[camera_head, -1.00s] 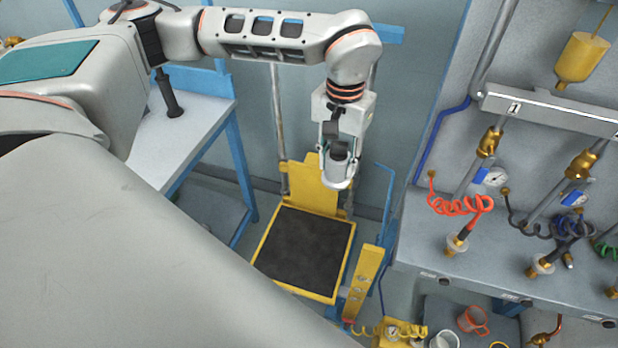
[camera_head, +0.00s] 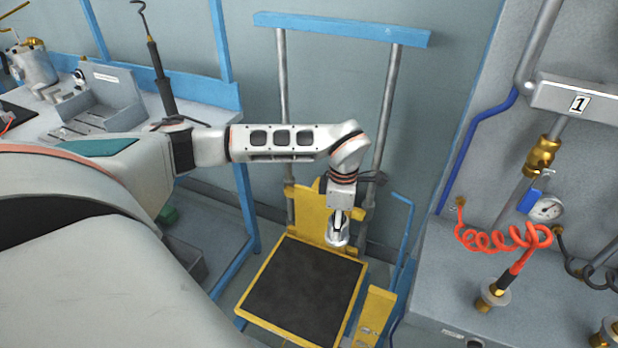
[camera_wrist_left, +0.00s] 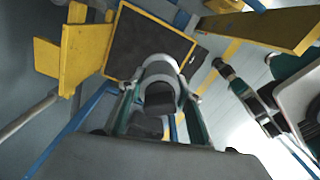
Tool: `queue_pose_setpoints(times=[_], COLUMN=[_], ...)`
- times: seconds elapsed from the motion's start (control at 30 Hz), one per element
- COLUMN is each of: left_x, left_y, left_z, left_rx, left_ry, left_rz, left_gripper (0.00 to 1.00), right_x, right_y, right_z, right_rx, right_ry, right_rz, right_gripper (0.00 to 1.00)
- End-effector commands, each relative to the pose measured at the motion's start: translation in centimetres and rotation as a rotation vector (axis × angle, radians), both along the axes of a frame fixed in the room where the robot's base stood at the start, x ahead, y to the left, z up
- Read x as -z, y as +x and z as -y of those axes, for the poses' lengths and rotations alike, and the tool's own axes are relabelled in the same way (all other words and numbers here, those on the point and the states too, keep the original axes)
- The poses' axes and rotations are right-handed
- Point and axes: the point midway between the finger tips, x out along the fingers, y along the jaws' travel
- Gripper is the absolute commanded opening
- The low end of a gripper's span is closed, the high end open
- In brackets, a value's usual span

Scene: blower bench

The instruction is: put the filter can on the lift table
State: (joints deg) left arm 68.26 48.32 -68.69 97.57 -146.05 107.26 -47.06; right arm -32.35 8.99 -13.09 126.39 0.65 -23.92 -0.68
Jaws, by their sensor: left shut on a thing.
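The filter can (camera_head: 338,238) is a small pale grey cylinder, held upright at the end of my left arm. My left gripper (camera_head: 339,222) is shut on it. The lift table (camera_head: 303,288) has a black top in a yellow frame. In the head view the can appears over the table's back edge, in front of the yellow back plate; any gap to the top is hard to judge. In the left wrist view the can (camera_wrist_left: 161,72) sits between the fingers, with the black lift table top (camera_wrist_left: 142,40) beyond it.
A blue crossbar (camera_head: 340,28) on two grey posts stands behind the lift table. A workbench (camera_head: 200,110) is at the left. The table's black top is clear.

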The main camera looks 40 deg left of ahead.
Motion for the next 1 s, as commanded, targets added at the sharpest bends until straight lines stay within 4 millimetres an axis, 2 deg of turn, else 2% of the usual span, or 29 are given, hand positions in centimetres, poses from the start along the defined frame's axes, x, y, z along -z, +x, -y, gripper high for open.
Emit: queue_pose_setpoints(times=[0.03,0.3,0.43,0.6,0.77,1.0], left_x=[3.7,13.6,16.8,18.7,20.8,27.0], left_y=[-0.6,-2.0,-2.8,-3.2,-3.4,-3.8], left_z=[-0.9,-4.9,-6.4,-7.5,-7.7,-7.6], left_rx=[-0.098,-0.606,-0.783,-0.908,-0.937,-0.936], left_ry=[0.001,0.008,0.007,0.003,0.002,0.006], left_rz=[-0.024,-0.021,-0.014,-0.003,-0.004,-0.015], left_gripper=[0.07,0.07,0.07,0.07,0.07,0.07], right_x=[1.7,4.9,5.7,6.1,6.1,5.6], right_y=[-0.6,-1.8,-2.1,-2.3,-2.2,-1.7], right_z=[-0.1,-0.3,-0.3,-0.4,-0.9,-2.6], right_rx=[-0.001,-0.008,-0.010,-0.011,-0.011,-0.008], right_ry=[0.001,0.001,0.002,0.002,0.020,0.088], right_rz=[-0.023,-0.066,-0.078,-0.084,-0.081,-0.064], right_gripper=[0.56,0.56,0.56,0.56,0.56,0.56])
